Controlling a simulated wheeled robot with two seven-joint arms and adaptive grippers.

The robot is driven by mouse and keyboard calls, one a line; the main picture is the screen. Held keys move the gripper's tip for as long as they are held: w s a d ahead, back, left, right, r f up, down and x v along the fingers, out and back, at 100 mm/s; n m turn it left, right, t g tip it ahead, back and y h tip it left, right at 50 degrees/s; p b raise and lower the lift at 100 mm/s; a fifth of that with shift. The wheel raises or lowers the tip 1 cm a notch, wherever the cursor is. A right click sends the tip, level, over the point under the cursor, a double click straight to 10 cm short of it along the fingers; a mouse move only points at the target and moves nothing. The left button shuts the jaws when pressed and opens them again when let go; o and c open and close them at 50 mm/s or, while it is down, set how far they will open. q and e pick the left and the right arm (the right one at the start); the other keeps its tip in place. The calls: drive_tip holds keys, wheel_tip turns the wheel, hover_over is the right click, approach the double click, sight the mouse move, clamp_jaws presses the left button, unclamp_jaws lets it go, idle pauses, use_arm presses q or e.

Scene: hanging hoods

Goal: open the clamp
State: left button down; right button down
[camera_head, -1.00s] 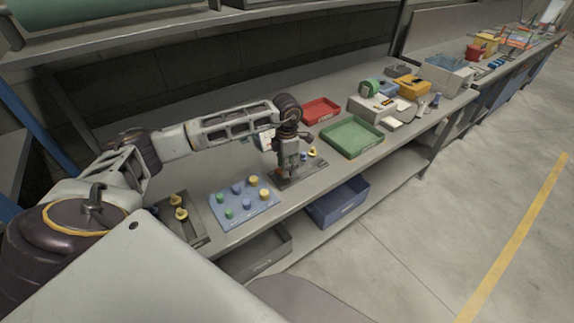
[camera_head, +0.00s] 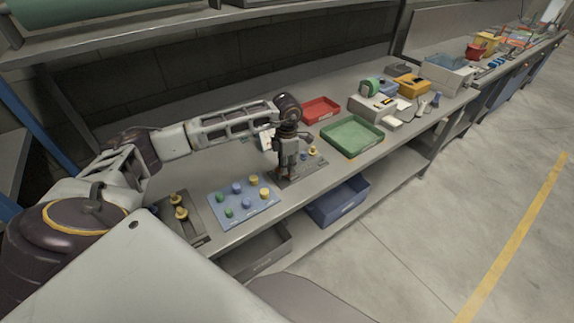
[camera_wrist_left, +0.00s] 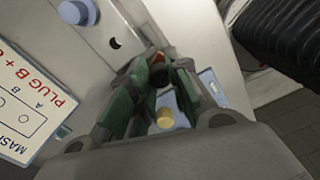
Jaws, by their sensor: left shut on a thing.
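My left gripper (camera_head: 288,174) points down over a dark fixture plate (camera_head: 312,171) on the bench. It hides most of what stands on that plate, so the clamp's shape and position are unclear in the head view. In the left wrist view, my left gripper (camera_wrist_left: 158,82) has its green-padded fingers shut on a small dark piece with an orange-brown end (camera_wrist_left: 157,60), apparently the clamp's handle. A yellow knob (camera_wrist_left: 165,117) shows just below, between the fingers. My right gripper is not in view.
A blue board with several coloured pegs (camera_head: 246,207) lies left of the gripper. A green tray (camera_head: 351,137) and a red tray (camera_head: 320,110) stand to the right. A printed card (camera_wrist_left: 30,100) lies near the fingers. A blue bin (camera_head: 338,203) sits on the lower shelf.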

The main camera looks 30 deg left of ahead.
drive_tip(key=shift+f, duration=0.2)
use_arm(q)
drive_tip(key=shift+s+f+m+b, duration=0.1)
drive_tip(key=shift+s+m+b, duration=0.1)
drive_tip(key=shift+m+b, duration=0.6)
drive_tip(key=m, duration=0.1)
drive_tip(key=m+b, duration=0.1)
drive_tip(key=shift+s+m, duration=0.3)
drive_tip(key=shift+s, duration=0.1)
drive_tip(key=shift+s+a+m+b, duration=0.1)
drive_tip(key=shift+m+b, duration=0.3)
drive_tip(key=shift+b, duration=0.1)
drive_tip(key=shift+s+m, duration=0.1)
drive_tip(key=shift+m, duration=0.2)
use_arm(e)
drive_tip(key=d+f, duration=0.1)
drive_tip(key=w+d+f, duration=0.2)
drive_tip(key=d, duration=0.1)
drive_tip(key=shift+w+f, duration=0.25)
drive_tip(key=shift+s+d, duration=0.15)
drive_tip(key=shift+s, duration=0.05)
